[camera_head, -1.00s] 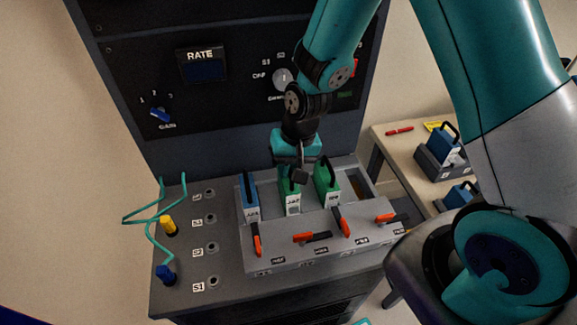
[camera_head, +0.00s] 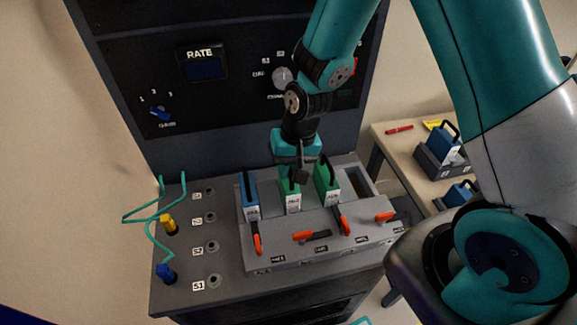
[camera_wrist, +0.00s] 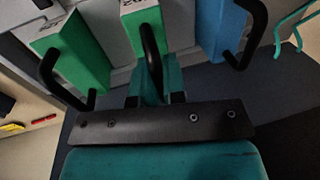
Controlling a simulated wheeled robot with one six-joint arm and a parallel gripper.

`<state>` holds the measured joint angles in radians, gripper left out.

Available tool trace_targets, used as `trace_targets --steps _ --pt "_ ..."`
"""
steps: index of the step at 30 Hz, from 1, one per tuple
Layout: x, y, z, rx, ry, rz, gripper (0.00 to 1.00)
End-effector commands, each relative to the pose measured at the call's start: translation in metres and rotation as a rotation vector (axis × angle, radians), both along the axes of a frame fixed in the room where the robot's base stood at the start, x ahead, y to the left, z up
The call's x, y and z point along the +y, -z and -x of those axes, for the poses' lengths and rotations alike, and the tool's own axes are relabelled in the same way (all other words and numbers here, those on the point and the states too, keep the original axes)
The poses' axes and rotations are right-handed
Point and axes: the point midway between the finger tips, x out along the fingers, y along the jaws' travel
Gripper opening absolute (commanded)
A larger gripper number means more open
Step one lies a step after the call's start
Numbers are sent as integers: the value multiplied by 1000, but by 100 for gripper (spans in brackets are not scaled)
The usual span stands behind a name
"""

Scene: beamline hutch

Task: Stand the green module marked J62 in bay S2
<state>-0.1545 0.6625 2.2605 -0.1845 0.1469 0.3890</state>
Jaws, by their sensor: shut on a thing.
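A green module (camera_head: 291,198) stands upright in the second slot from the left of the grey rack (camera_head: 290,258). It also shows in the wrist view (camera_wrist: 142,16). My gripper (camera_head: 297,168) is over it, shut on its black handle, which rises between the fingers in the wrist view (camera_wrist: 151,60). Its label is too small to read surely. Another green module (camera_head: 327,183) stands in the slot to its right, and a blue module (camera_head: 250,196) in the slot to its left. The bay tags on the rack front are too blurred to read.
Orange-tipped levers line the rack; the second one (camera_head: 312,236) lies sideways. The rightmost slot (camera_head: 358,184) looks empty. Teal cables with yellow (camera_head: 169,225) and blue plugs (camera_head: 165,272) stand at left. A side table (camera_head: 400,150) holds blue modules and a red pen.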

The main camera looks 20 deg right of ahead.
Motion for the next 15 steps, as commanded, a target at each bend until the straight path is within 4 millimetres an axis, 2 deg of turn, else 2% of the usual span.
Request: trace_targets --steps 15 --pt "0 5 0 0 0 0 0"
